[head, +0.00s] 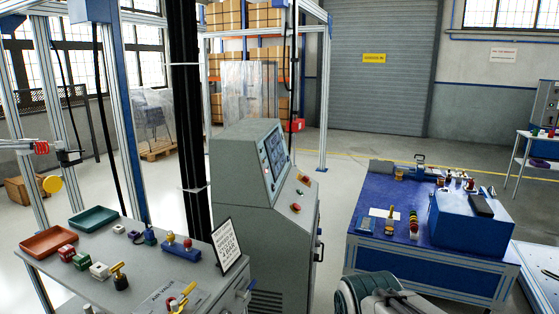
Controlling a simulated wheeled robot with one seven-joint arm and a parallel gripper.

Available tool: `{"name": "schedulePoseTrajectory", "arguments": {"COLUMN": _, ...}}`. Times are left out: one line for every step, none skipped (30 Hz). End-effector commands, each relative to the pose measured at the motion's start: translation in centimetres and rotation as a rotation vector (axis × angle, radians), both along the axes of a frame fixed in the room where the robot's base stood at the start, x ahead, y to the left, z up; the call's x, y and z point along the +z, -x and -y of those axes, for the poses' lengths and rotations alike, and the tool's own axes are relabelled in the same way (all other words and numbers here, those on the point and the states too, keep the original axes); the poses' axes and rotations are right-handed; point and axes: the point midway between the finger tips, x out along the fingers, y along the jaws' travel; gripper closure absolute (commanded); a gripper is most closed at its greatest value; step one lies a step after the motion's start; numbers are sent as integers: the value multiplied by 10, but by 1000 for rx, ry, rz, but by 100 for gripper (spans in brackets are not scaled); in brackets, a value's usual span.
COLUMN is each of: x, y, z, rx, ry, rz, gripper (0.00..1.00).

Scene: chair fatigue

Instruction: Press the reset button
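A grey control console (240,165) stands in the middle of the head view, with a tilted screen (274,150) facing right. A red button (295,208) sits on its sloped lower panel. A second small button with red and yellow colour (304,179) sits further along that panel. Labels are too small to read, so I cannot tell which is the reset button. Part of my arm shows at the bottom, right of the console. My gripper is not visible, and nothing is seen touching the buttons.
A grey bench (70,282) at left holds red and green trays, small valves and a sign (227,244). A blue table (375,205) at right carries a blue box and small parts. Metal frame posts stand left of the console. Open floor lies behind it.

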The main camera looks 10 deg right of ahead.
Motion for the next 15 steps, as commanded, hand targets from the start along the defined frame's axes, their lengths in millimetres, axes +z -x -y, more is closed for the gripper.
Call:
{"name": "schedulePoseTrajectory", "arguments": {"x": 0, "y": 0, "z": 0, "rx": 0, "ry": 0, "rz": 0, "gripper": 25}}
{"name": "schedulePoseTrajectory", "arguments": {"x": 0, "y": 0, "z": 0, "rx": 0, "ry": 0, "rz": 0, "gripper": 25}}
{"name": "schedulePoseTrajectory", "arguments": {"x": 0, "y": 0, "z": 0, "rx": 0, "ry": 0, "rz": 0, "gripper": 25}}
{"name": "schedulePoseTrajectory", "arguments": {"x": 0, "y": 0, "z": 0, "rx": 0, "ry": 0, "rz": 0, "gripper": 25}}
{"name": "schedulePoseTrajectory", "arguments": {"x": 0, "y": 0, "z": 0, "rx": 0, "ry": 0, "rz": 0, "gripper": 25}}
{"name": "schedulePoseTrajectory", "arguments": {"x": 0, "y": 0, "z": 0, "rx": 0, "ry": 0, "rz": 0, "gripper": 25}}
{"name": "schedulePoseTrajectory", "arguments": {"x": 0, "y": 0, "z": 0, "rx": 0, "ry": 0, "rz": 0, "gripper": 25}}
{"name": "schedulePoseTrajectory", "arguments": {"x": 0, "y": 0, "z": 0, "rx": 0, "ry": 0, "rz": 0, "gripper": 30}}
{"name": "schedulePoseTrajectory", "arguments": {"x": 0, "y": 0, "z": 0, "rx": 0, "ry": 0, "rz": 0, "gripper": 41}}
{"name": "schedulePoseTrajectory", "arguments": {"x": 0, "y": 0, "z": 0, "rx": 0, "ry": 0, "rz": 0, "gripper": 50}}
{"name": "schedulePoseTrajectory", "arguments": {"x": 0, "y": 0, "z": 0, "rx": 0, "ry": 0, "rz": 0, "gripper": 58}}
{"name": "schedulePoseTrajectory", "arguments": {"x": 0, "y": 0, "z": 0, "rx": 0, "ry": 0, "rz": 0, "gripper": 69}}
{"name": "schedulePoseTrajectory", "arguments": {"x": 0, "y": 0, "z": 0, "rx": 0, "ry": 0, "rz": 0, "gripper": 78}}
{"name": "schedulePoseTrajectory", "arguments": {"x": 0, "y": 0, "z": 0, "rx": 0, "ry": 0, "rz": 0, "gripper": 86}}
{"name": "schedulePoseTrajectory", "arguments": {"x": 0, "y": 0, "z": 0, "rx": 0, "ry": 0, "rz": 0, "gripper": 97}}
